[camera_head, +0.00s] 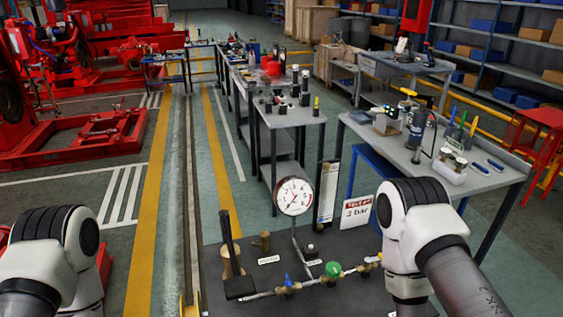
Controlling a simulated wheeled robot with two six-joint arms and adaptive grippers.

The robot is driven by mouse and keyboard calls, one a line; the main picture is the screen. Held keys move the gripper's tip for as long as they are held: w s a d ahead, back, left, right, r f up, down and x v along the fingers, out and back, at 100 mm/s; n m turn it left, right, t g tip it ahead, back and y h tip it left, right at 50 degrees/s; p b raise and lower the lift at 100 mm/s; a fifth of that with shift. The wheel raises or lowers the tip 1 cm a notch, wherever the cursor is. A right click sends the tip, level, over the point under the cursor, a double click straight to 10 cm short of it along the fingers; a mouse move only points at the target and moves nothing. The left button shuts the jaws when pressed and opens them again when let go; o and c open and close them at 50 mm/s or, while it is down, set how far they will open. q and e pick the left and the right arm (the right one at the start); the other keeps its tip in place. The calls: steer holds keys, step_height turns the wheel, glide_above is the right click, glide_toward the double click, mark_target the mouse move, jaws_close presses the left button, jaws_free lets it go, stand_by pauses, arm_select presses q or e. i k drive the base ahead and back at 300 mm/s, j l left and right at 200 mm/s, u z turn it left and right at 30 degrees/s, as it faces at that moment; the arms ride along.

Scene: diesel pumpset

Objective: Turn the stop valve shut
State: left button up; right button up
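I cannot read which one is the stop valve. A round pressure gauge (294,196) stands on a stem behind the line. My white arm links show at the lower left and right; both grippers are outside the picture.
A black upright lever (229,240) stands at the board's left, beside a brass cylinder (265,241). A sign reading 3 bar (357,212) stands behind the line. Workbenches (440,158) with tools are behind, and red machines (75,130) are at the left.

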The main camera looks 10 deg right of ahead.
mark_target(368, 260)
steer(key=z, duration=1)
